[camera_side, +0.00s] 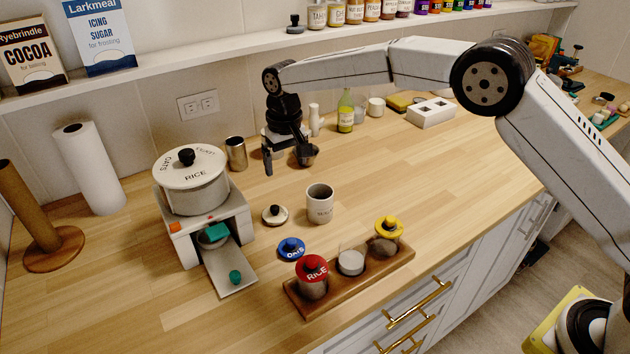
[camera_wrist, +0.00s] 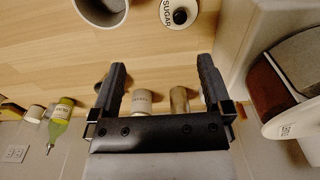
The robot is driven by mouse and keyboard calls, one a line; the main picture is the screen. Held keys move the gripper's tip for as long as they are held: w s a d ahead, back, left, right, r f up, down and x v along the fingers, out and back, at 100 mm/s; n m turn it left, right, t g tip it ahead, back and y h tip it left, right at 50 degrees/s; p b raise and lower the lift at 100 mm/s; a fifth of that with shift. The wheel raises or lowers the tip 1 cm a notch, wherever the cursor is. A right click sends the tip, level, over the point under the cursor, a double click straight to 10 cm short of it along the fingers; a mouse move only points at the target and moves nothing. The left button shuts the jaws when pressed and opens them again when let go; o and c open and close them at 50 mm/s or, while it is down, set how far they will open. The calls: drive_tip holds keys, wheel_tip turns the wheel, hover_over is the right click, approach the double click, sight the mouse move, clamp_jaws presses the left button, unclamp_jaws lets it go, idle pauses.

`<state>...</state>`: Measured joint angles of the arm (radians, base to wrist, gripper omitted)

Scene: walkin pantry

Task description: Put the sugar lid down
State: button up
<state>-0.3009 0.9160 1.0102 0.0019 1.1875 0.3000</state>
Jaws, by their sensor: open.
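The sugar lid (camera_side: 275,214) is a cream disc with a black knob. It lies flat, knob up, on the wooden counter, left of a grey-white mug (camera_side: 319,204). In the wrist view the lid (camera_wrist: 179,14) shows its SUGAR lettering at the top edge, partly cut off. My gripper (camera_side: 286,164) is open and empty above the counter, apart from the lid and behind it. In the wrist view my gripper (camera_wrist: 162,72) shows two spread fingers with only background objects between them. A lidless jar of white contents (camera_side: 351,262) stands in the wooden rack.
The rack (camera_side: 398,262) also holds a red-lidded RICE jar (camera_side: 312,275) and a yellow-lidded jar (camera_side: 386,240). A blue OATS lid (camera_side: 291,249) lies close by. A white dispenser (camera_side: 191,195) stands at left. A metal tumbler (camera_side: 237,154) stands behind. The counter right of the mug is clear.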

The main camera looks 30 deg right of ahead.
drive_tip(key=s+d+t, duration=0.1)
drive_tip(key=s+d, duration=1)
drive_tip(key=s, duration=0.1)
drive_tip(key=s+d+f, duration=0.1)
drive_tip(key=s+d, duration=0.2)
drive_tip(key=s, duration=0.6)
drive_tip(key=s+d+f+t, duration=0.1)
drive_tip(key=s+d, duration=0.3)
drive_tip(key=s, duration=0.4)
drive_tip(key=shift+s+f, duration=0.35)
drive_tip(key=shift+f, duration=0.05)
